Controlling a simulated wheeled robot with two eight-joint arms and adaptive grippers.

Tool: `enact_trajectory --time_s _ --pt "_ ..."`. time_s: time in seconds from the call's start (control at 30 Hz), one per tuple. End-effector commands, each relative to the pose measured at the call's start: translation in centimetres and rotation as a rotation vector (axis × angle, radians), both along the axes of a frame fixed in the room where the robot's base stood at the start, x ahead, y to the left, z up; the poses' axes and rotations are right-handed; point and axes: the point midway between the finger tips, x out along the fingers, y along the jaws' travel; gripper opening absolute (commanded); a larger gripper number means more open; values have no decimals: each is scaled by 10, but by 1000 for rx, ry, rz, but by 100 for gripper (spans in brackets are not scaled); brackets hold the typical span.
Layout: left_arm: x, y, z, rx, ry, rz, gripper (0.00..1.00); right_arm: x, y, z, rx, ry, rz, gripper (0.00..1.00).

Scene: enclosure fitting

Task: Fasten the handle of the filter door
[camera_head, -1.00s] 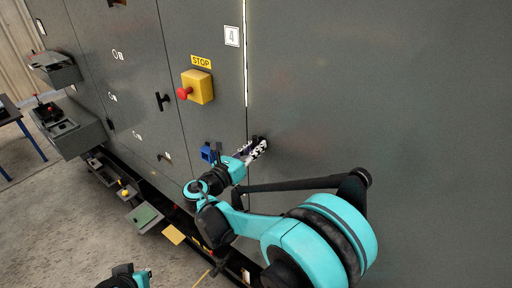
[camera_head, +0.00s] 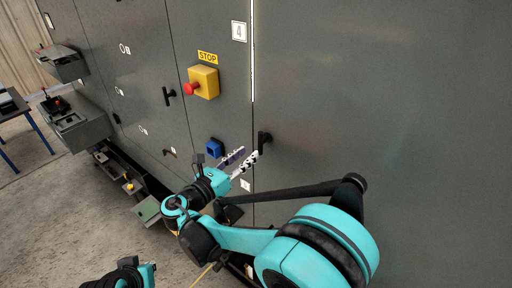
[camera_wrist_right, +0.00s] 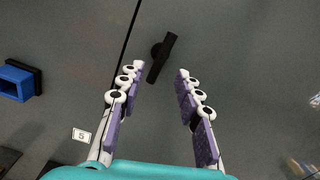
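A black handle (camera_head: 264,140) sits near the left edge of the large grey door (camera_head: 390,110), which I take to be the filter door. In the head view the handle looks roughly upright; in the right wrist view the handle (camera_wrist_right: 161,57) is a short bar, tilted against the door seam but not far from its direction. The door looks flush with its neighbour. My right gripper (camera_head: 247,156) is open and empty, just below and left of the handle and apart from it. In the right wrist view the fingers (camera_wrist_right: 161,70) stand wide on both sides. My left gripper's fingers do not show.
Left of the handle are a blue socket box (camera_head: 214,148) and a yellow stop box (camera_head: 203,82) with a red button. Another black handle (camera_head: 168,96) is farther left. Open boxes (camera_head: 80,125) jut out at the far left. The large door's surface is clear.

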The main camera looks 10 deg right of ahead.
Motion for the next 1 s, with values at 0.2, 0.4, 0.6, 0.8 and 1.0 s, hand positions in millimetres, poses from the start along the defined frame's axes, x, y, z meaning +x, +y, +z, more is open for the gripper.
enact_trajectory --time_s 0.2,0.4,0.6,0.8,1.0 --pt "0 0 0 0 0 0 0 -19 25 0 0 0 2 35" --pt "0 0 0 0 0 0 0 -24 30 0 0 0 -1 35" --pt "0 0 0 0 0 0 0 -24 30 0 0 0 -1 35" --pt "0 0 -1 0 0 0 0 -24 29 -1 6 -1 -1 35" --pt "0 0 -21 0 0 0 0 -32 -17 -35 266 -56 -30 35"
